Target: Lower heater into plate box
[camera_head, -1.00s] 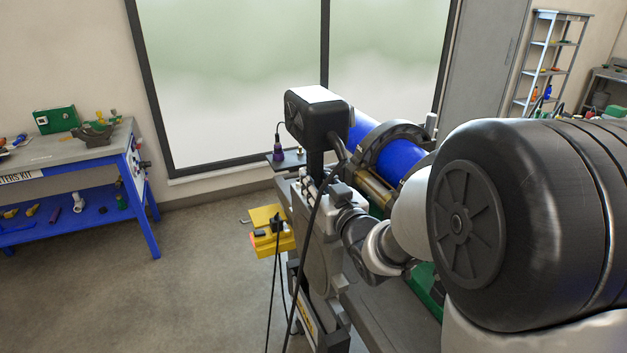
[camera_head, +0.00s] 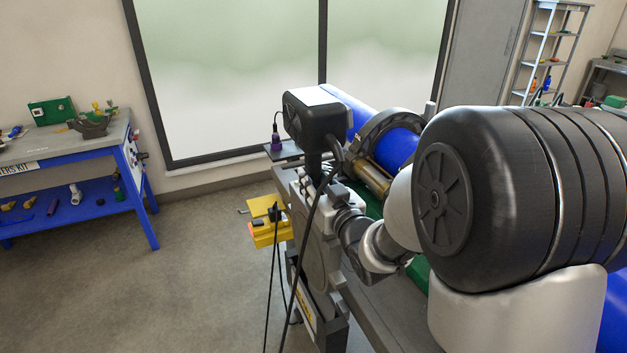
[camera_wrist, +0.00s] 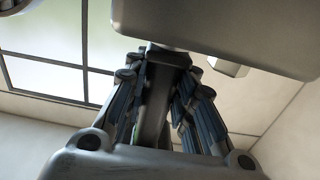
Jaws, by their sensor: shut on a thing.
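The heater (camera_head: 315,115) has a black box head with a cable, a dark bar below it and a flat grey plate (camera_head: 312,238) hanging upright. My gripper (camera_head: 328,190) is shut on the heater's dark bar below the head. In the wrist view my gripper's fingers (camera_wrist: 155,85) stand on both sides of this dark bar (camera_wrist: 154,110). The plate box (camera_head: 312,318) is a dark, narrow holder with a yellow label at the cart's near end. The heater plate is upright over it. I cannot tell how far its lower edge is inside.
A blue pipe (camera_head: 397,147) lies in the cart's clamp (camera_head: 375,130) just behind the heater. A yellow box (camera_head: 268,225) with hanging cables is to the left. A blue workbench (camera_head: 70,180) stands far left, with open floor between.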

